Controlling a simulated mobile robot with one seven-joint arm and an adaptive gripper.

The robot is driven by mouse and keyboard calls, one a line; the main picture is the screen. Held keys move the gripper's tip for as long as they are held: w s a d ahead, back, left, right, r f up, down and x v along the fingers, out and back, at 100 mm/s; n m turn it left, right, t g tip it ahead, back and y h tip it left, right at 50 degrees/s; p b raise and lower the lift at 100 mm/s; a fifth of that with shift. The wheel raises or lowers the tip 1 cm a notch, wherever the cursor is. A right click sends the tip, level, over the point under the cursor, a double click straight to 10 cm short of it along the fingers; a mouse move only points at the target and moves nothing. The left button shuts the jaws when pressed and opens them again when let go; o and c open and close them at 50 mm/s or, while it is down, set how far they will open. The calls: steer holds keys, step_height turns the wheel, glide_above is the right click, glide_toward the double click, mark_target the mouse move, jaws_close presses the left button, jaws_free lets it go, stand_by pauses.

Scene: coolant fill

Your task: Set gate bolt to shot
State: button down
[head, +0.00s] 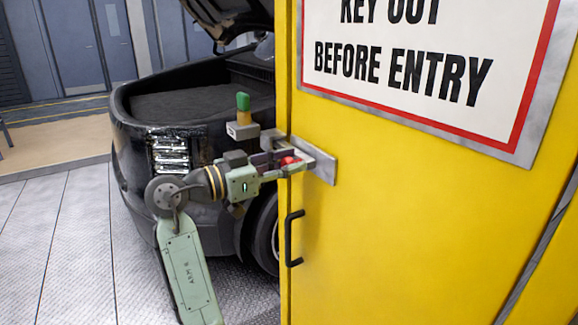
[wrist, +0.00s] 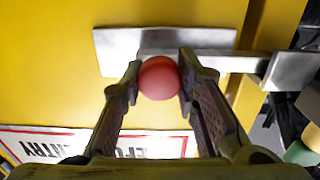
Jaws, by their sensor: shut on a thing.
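The gate bolt is a grey metal bar (wrist: 228,61) on a metal back plate (head: 319,165) fixed to the yellow gate (head: 390,220); the plate also shows in the wrist view (wrist: 112,52). Its round red knob (wrist: 158,78) sits between the fingertips of my gripper (wrist: 158,82), which is shut on it. My gripper also shows in the head view (head: 283,162), at the gate's left edge. In the wrist view the bar runs right, past the gate's edge, to a grey metal block (wrist: 284,71). I cannot tell how far the bar enters it.
A post top with a green and orange piece (head: 243,103) stands left of the gate. A black vehicle (head: 185,105) is behind my arm. The gate carries a black handle (head: 292,238) below the bolt and a warning sign (head: 420,60) above. Open floor lies at left.

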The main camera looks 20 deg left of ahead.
steer(key=c, duration=1.2)
jaws_free()
steer(key=shift+w+a, duration=0.1)
steer(key=shift+a, duration=0.15)
steer(key=shift+c, duration=0.2)
steer(key=v, duration=1.2)
